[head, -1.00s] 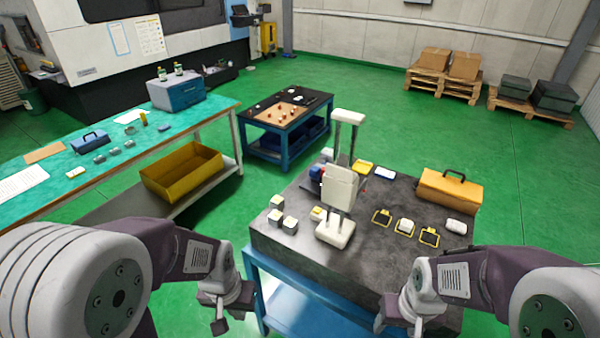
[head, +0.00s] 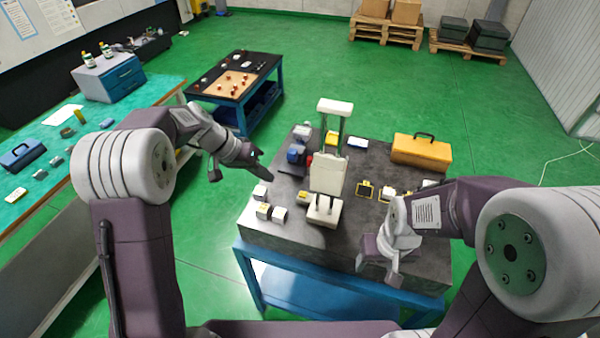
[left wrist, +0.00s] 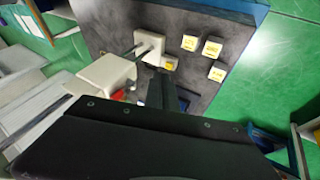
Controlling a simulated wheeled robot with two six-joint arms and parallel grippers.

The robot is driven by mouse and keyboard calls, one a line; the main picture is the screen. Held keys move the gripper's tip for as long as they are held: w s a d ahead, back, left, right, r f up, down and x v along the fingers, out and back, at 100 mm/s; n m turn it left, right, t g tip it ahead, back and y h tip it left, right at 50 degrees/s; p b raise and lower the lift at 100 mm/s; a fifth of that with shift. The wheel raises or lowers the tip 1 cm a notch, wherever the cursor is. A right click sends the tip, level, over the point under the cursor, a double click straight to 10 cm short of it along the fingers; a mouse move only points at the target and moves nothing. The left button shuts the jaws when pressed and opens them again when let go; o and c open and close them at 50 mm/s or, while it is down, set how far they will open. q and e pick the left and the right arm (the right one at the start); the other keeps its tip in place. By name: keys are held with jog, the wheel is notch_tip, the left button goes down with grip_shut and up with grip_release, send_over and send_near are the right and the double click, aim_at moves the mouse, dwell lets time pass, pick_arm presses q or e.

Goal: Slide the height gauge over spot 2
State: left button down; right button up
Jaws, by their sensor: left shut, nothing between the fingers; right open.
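The height gauge is a cream block on two posts (head: 328,172) with a pale base, upright on the dark bench top, left of the yellow-framed spots. The left spot (head: 364,190) is bare; a white block sits on the middle spot (head: 386,196). The spot numbers are not readable, and my right arm hides the third spot. My left gripper (head: 258,165) is shut and empty in the air, left of the gauge. In the left wrist view the gauge (left wrist: 107,73) lies beyond its dark finger (left wrist: 171,95). My right gripper (head: 379,271) is open and empty over the bench's front edge.
Blue and red items (head: 297,155) lie behind. A yellow toolbox (head: 421,151) stands at the back right.

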pick_arm(q)
jog(key=w+d+f+p, duration=0.3)
jog(key=d+f+p, duration=0.2)
jog(key=d, duration=0.5)
jog(key=shift+f+h+p, duration=0.35)
jog(key=shift+f+h, duration=0.05)
jog(key=shift+f, duration=0.25)
pick_arm(e)
notch_tip(320, 180, up, 7)
jog(key=shift+f, duration=0.2)
pick_arm(q)
jog(key=shift+w, duration=0.1)
pick_arm(e)
jog(key=shift+d, duration=0.1)
